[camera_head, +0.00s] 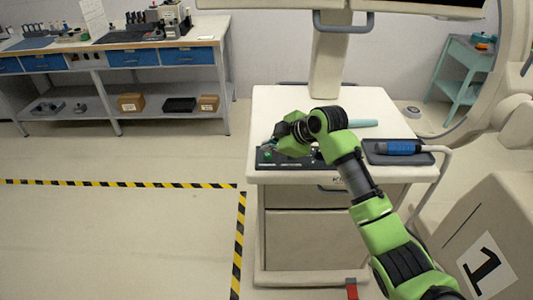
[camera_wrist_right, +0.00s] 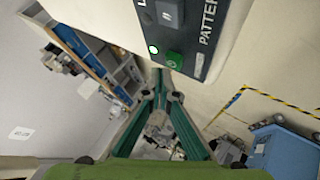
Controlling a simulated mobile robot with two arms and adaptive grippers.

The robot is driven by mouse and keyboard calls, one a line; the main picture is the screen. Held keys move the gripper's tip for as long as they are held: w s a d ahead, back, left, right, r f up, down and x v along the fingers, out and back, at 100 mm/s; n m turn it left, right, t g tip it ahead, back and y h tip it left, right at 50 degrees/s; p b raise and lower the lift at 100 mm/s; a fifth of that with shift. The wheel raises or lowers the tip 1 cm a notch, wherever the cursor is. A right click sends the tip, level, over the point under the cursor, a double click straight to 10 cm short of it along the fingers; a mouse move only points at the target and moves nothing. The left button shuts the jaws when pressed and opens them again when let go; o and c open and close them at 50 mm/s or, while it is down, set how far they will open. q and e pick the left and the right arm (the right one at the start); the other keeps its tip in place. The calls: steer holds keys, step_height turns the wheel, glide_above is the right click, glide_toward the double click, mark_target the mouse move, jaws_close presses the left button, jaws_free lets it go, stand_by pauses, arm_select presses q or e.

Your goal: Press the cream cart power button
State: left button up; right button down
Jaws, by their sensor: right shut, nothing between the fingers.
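The cream cart (camera_head: 330,100) stands right of centre in the head view, with a dark control panel (camera_head: 290,163) along its front edge. The green power button (camera_head: 267,156) is at the panel's left end. In the right wrist view, the green button (camera_wrist_right: 174,60) bears a power symbol, with a white light beside it. My right gripper (camera_head: 268,144) is over the panel's left end, partly hidden by its own wrist. In the right wrist view its closed fingertips (camera_wrist_right: 160,74) are close to the button; contact cannot be told. My left gripper is not in view.
A blue-handled probe (camera_head: 398,148) lies in a dark tray at the cart's right. A teal item (camera_head: 362,123) lies on the cart top. A workbench (camera_head: 120,45) stands at back left. A cream block marked 1 (camera_head: 490,240) is at front right. The left floor is clear.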

mark_target(269, 155)
steer(key=shift+f, duration=0.15)
stand_by(0.3)
steer(key=shift+f, duration=0.55)
stand_by(0.4)
steer(key=shift+r+p, duration=0.7)
steer(key=shift+p, duration=0.05)
steer(key=shift+r, duration=0.1)
step_height(269, 155, up, 6)
steer(key=p, duration=0.6)
